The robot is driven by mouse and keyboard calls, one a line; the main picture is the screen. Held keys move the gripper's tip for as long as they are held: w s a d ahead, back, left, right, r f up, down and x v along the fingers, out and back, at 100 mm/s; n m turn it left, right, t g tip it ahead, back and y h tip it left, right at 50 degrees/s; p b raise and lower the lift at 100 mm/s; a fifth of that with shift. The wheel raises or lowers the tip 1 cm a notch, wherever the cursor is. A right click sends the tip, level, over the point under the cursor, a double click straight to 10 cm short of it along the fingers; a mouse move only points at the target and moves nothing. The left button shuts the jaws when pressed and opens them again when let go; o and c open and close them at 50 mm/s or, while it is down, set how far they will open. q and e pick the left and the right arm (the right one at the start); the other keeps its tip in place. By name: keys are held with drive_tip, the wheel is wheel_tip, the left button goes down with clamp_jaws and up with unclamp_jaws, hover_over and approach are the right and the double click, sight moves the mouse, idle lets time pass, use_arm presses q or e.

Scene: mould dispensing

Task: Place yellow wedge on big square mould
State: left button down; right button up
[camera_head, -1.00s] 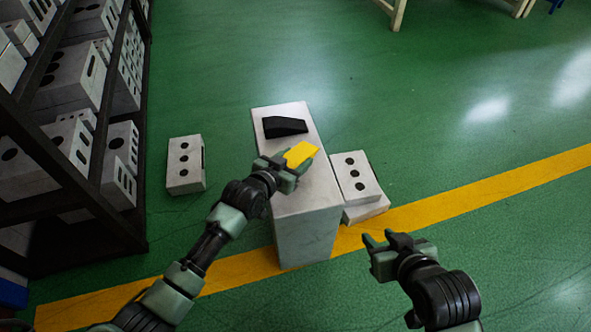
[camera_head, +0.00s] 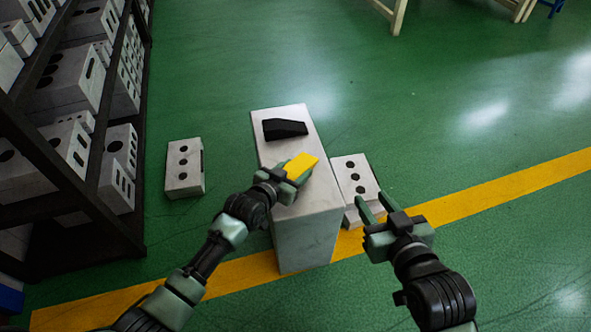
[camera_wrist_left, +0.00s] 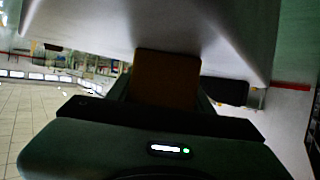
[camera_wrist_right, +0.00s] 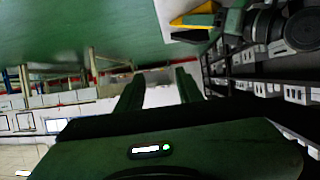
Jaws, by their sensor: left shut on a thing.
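The yellow wedge (camera_head: 306,164) is held between the fingers of my left gripper (camera_head: 288,174), which is shut on it. In the head view it overlaps the top of a tall white block (camera_head: 312,195), which looks like the big square mould. I cannot tell if the wedge touches the top. In the left wrist view the wedge (camera_wrist_left: 168,78) is dark brown between the fingers, close to a pale surface. A black wedge (camera_head: 284,128) lies on the far part of the block's top. My right gripper (camera_head: 368,205) is open and empty, right of the block; its spread fingers also show in the right wrist view (camera_wrist_right: 160,90).
A white block with holes (camera_head: 352,172) lies on the floor right of the tall block, and another (camera_head: 185,175) lies to its left. A dark shelf (camera_head: 100,190) full of pale moulds stands at the left.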

use_arm(q)
drive_tip(key=c, duration=0.6)
unclamp_jaws()
drive_tip(key=shift+r, duration=0.15)
drive_tip(key=p+v, duration=0.2)
drive_tip(key=v, duration=0.3)
drive_tip(key=shift+s+a+r, duration=0.1)
drive_tip(key=shift+s, duration=0.1)
drive_tip(key=p+v, duration=0.1)
drive_tip(key=v, duration=0.3)
drive_tip(key=shift+p, duration=0.35)
drive_tip(key=shift+p+v, duration=0.35)
drive_tip(key=shift+v, duration=0.9)
use_arm(e)
drive_tip(key=s+d+f+g+h, duration=0.1)
drive_tip(key=s+d+f+g, duration=0.1)
drive_tip(key=s+f+g, duration=0.2)
drive_tip(key=s+d+f+g+h, duration=0.1)
drive_tip(key=s+d+f+g, duration=0.2)
drive_tip(key=s, duration=0.8)
drive_tip(key=shift+s+d+f+m+g+h, duration=0.2)
drive_tip(key=shift+f+m+g+h, duration=0.1)
drive_tip(key=shift+f+g, duration=0.95)
